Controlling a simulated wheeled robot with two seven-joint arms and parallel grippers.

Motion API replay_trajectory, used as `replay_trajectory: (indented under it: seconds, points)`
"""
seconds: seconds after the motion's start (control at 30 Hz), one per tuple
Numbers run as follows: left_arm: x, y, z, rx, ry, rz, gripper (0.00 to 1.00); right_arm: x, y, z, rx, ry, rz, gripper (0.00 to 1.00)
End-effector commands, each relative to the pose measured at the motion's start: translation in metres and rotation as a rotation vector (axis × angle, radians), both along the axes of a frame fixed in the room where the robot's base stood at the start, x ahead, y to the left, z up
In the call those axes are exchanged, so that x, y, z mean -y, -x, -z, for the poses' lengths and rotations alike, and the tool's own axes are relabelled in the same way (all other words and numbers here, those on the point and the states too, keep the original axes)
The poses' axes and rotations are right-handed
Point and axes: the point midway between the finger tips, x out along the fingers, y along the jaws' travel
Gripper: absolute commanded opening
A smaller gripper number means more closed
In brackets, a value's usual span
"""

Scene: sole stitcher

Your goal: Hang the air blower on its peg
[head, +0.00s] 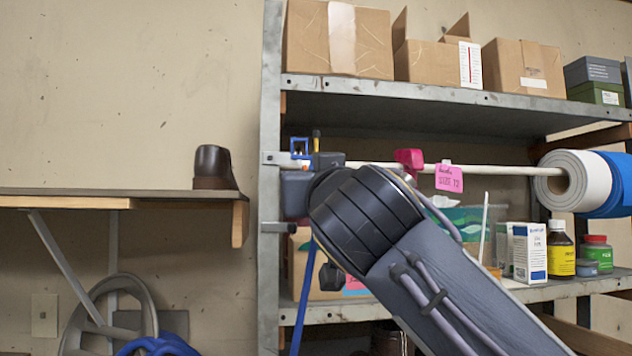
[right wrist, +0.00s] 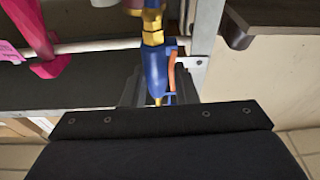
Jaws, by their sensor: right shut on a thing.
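The air blower (head: 301,148) is blue with a brass fitting and shows just above my right gripper (head: 297,192), beside the shelf's left post. In the right wrist view the blower (right wrist: 154,68) sits between the fingers of my right gripper (right wrist: 157,92), which is shut on it. A blue hose (head: 304,298) hangs below the gripper in the head view. A short grey peg-like stub (head: 280,227) sticks out from the post just below the gripper; I cannot tell whether it is the blower's peg. The blower looks apart from it. My left gripper is not in view.
The metal shelf post (head: 270,90) stands close by the gripper. A white rod (head: 490,169) with a pink clamp (head: 410,158) and pink tag (head: 449,178) runs right. Bottles and boxes (head: 529,252) fill the shelf. A wall shelf (head: 100,192) holds a dark boot-like object (head: 213,168).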

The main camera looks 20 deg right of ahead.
Motion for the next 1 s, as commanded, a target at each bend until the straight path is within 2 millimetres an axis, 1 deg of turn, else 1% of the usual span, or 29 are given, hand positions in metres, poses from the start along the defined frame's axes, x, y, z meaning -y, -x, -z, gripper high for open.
replay_trajectory:
  seconds: [0.43, 1.0]
  points:
    - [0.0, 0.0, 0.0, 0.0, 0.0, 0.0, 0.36, 0.001, -0.001, -0.001, 0.001, 0.0, 0.0, 0.0]
    - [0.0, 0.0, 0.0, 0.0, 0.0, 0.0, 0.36, 0.003, -0.013, 0.0, 0.001, 0.0, 0.0, 0.0]
